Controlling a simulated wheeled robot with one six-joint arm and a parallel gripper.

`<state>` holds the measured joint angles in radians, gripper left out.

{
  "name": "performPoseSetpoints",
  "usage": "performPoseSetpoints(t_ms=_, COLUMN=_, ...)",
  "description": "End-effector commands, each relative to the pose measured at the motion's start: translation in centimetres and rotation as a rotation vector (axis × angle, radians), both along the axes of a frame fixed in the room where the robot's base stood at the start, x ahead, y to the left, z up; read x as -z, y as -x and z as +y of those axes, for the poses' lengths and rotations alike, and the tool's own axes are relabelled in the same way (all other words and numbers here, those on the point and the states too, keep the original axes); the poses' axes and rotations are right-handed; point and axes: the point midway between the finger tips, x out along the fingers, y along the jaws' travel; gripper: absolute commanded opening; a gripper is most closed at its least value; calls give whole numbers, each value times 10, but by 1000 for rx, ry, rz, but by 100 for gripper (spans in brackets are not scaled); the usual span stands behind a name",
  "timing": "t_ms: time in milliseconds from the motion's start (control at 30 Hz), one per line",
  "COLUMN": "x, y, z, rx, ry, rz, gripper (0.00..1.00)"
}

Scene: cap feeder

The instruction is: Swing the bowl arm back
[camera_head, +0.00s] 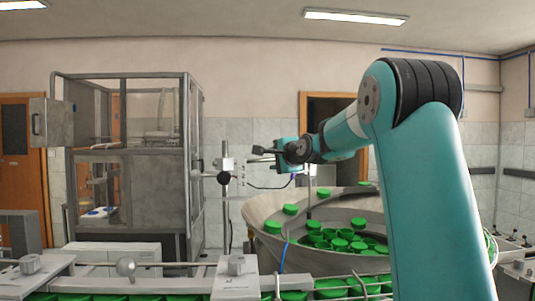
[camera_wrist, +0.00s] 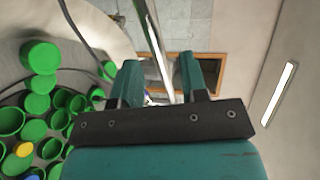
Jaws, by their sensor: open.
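The bowl (camera_head: 330,262) is a large pale feeder bowl holding several green caps (camera_head: 340,243). A slim upright post (camera_head: 310,205) stands over it. Left of the bowl is a metal stand (camera_head: 225,205) with clamps and knobs; I cannot tell for sure which part is the bowl arm. My gripper (camera_head: 258,154) is up above the bowl's left side, close to the stand's clamp. In the wrist view my gripper (camera_wrist: 163,70) is open, its two teal fingers apart. A shiny metal rod (camera_wrist: 152,42) shows in the gap between them; contact cannot be told.
A framed glass cabinet (camera_head: 155,195) stands at the left. A conveyor with green caps (camera_head: 150,297) runs along the front. In the wrist view a dark curved cable or rod (camera_wrist: 80,38) passes over the caps, and a yellow piece (camera_wrist: 24,149) lies among them.

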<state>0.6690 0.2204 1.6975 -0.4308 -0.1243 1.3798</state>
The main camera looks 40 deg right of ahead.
Motion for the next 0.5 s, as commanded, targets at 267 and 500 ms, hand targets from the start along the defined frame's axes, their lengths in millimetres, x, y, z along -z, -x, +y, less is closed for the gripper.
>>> performPoseSetpoints(t_ms=267, x=6, y=-40, z=-8, rx=-2, ry=1, rz=0, gripper=40)
performPoseSetpoints(t_ms=500, x=9, y=-47, z=-9, rx=-3, ry=1, rz=-1, gripper=40)
